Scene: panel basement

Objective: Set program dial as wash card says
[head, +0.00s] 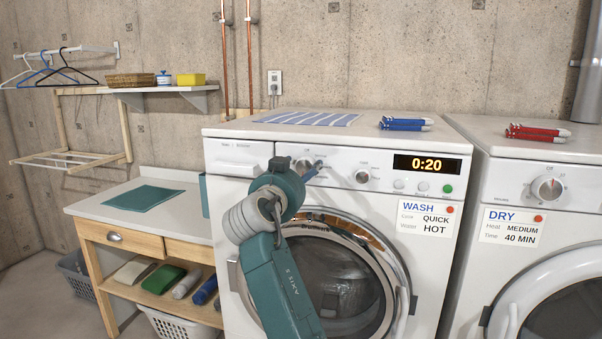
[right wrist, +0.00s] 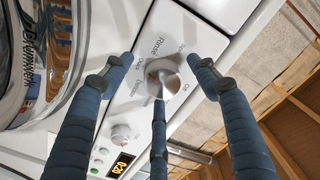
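The washer (head: 222,158) has a silver program dial (head: 300,166) on its panel, largely hidden behind my right arm in the head view. In the right wrist view the dial (right wrist: 163,77) sits between three blue fingers of my right gripper (right wrist: 161,73), which are spread with gaps around it. The labels around it are rotated; one reads Rinse. Which label the dial points at is unclear. The wash card (head: 428,218) reads QUICK and HOT. The washer display (head: 427,164) shows 0:20. My left gripper is not in view.
A striped cloth (head: 308,118) and blue clips (head: 404,124) lie on the washer. A wooden bench (head: 110,210) is at left.

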